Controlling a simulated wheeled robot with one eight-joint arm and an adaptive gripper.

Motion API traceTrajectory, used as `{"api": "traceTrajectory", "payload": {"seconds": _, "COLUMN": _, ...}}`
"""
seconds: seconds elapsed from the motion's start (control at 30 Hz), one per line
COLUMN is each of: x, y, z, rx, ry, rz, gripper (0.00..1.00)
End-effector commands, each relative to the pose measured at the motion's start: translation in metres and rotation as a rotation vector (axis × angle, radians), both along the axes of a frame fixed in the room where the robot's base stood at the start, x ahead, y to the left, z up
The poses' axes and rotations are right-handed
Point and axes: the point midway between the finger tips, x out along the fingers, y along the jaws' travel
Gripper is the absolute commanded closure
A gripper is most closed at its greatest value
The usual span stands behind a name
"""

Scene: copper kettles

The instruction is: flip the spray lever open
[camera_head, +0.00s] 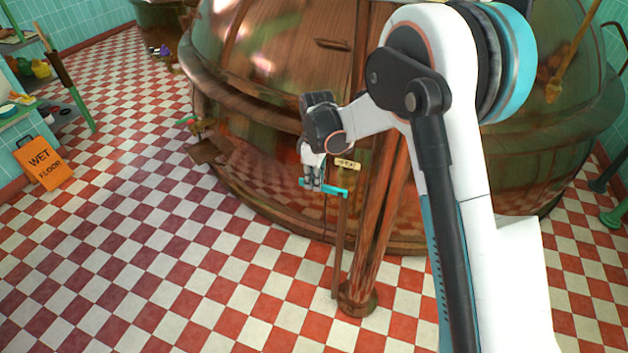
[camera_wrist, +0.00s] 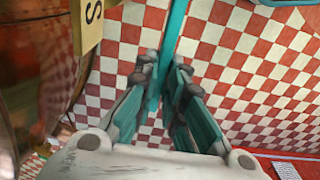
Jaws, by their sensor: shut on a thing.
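The spray lever is a thin teal bar (camera_head: 335,192) at the top of a slim brown post, in front of the big copper kettle. It lies roughly level in the head view. In the wrist view the teal lever (camera_wrist: 175,28) runs from the top edge down between my fingertips. My gripper (camera_head: 312,184) points down and is closed on the lever's left part. In the wrist view my gripper (camera_wrist: 164,68) has a fingertip on each side of the bar. The fingers hide part of the lever.
A small cream label (camera_head: 347,164) sits just above the lever. The copper kettle (camera_head: 270,150) stands close behind, and a thick copper pipe (camera_head: 371,250) rises to the right. An orange wet-floor sign (camera_head: 45,164) stands at the left. The checkered floor in front is clear.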

Motion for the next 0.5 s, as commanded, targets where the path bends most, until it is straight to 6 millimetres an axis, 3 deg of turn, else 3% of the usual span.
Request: {"api": "traceTrajectory", "payload": {"seconds": 0.5, "x": -0.004, "y": -0.013, "z": 0.025, "rx": 0.298, "ry": -0.11, "rz": -0.005, "gripper": 1.0}}
